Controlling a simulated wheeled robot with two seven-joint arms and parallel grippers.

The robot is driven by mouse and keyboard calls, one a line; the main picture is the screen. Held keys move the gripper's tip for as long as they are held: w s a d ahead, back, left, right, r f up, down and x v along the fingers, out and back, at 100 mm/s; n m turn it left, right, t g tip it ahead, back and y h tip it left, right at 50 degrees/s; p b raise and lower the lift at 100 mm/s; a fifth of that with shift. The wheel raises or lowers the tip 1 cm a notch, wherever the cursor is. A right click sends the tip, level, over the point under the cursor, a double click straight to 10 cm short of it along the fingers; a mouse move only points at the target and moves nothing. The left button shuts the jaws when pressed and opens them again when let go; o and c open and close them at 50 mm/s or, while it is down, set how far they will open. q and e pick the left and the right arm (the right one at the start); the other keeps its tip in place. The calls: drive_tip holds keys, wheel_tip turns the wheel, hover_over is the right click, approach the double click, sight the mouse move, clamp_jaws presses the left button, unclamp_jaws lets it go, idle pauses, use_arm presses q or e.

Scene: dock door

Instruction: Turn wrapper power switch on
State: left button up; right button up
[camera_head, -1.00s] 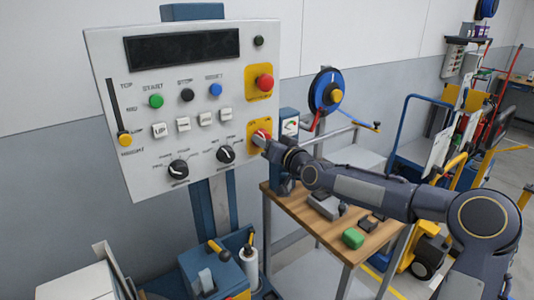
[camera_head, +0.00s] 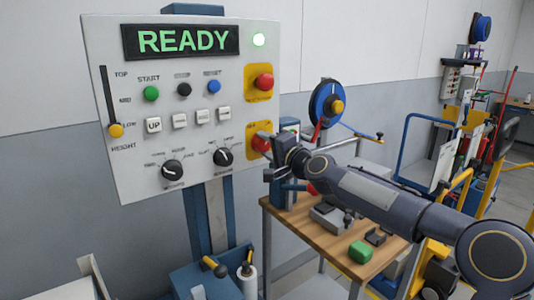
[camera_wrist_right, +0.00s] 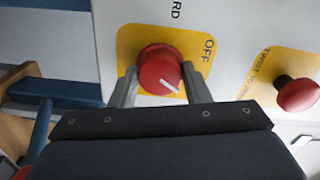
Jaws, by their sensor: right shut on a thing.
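The wrapper control panel (camera_head: 195,110) is a light grey box on a blue post. The power switch is a red rotary knob (camera_head: 262,143) on a yellow plate at the panel's lower right. It also shows in the right wrist view (camera_wrist_right: 160,72), with a white mark tilted toward the lower right and OFF printed beside it. My right gripper (camera_wrist_right: 160,88) is shut on this red knob, one finger on each side. My left gripper is not in view.
A red emergency stop button (camera_head: 264,82) sits just above the switch. A wooden-topped workbench (camera_head: 300,232) with a green block (camera_head: 360,252) stands below my right arm. A blue hose reel (camera_head: 327,103) is on the wall behind.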

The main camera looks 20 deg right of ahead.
drive_tip(key=shift+m+b, duration=0.4)
drive_tip(key=shift+m, duration=0.7)
drive_tip(key=o, duration=1)
drive_tip(key=b+v, duration=0.5)
drive_tip(key=v, duration=0.2)
drive_tip(key=shift+s+d, duration=0.15)
drive_tip(key=shift+s, duration=0.2)
